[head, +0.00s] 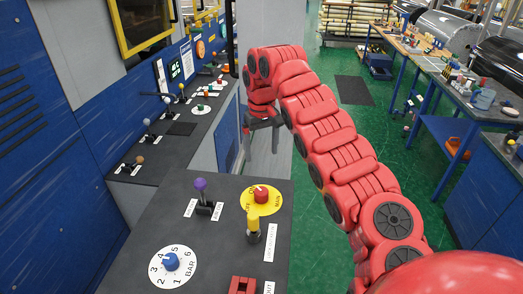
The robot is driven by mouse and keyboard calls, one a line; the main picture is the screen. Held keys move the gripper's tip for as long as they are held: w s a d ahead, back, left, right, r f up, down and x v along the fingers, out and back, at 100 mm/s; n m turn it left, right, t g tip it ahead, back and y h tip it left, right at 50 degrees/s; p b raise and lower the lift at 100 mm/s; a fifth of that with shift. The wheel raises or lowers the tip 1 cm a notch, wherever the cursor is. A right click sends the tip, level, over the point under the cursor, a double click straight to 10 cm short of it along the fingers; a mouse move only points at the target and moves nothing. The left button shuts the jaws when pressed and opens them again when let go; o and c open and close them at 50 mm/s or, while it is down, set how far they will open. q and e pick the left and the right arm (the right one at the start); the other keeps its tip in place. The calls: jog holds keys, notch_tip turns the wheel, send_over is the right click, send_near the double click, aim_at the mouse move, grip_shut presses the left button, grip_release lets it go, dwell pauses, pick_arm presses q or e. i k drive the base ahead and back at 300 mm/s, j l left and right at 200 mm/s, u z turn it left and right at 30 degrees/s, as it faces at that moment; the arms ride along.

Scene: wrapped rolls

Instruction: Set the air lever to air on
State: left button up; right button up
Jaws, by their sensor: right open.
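A dark control panel (222,253) is at the lower middle of the head view. A purple-knobbed lever (201,187) stands up on it between two small white labels. A yellow-handled lever (253,225) stands to its right, beside a long white label. The labels are too small to read surely, so I cannot tell which is the air lever. My right gripper (262,127) is open and empty, beyond the panel's far edge and above the levers in the picture. It touches neither lever. My left gripper is not in view.
A red knob (261,193) on a yellow disc and a blue knob (171,261) on a white numbered dial share the panel. A red part (243,285) sits at the bottom edge. A lower console (158,158) with several levers runs along the left. Green floor lies right.

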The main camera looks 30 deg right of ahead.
aim_at(200, 184)
jog(key=k+l, duration=0.15)
jog(key=l, duration=0.2)
jog(key=k+l, duration=0.35)
jog(key=l, duration=0.3)
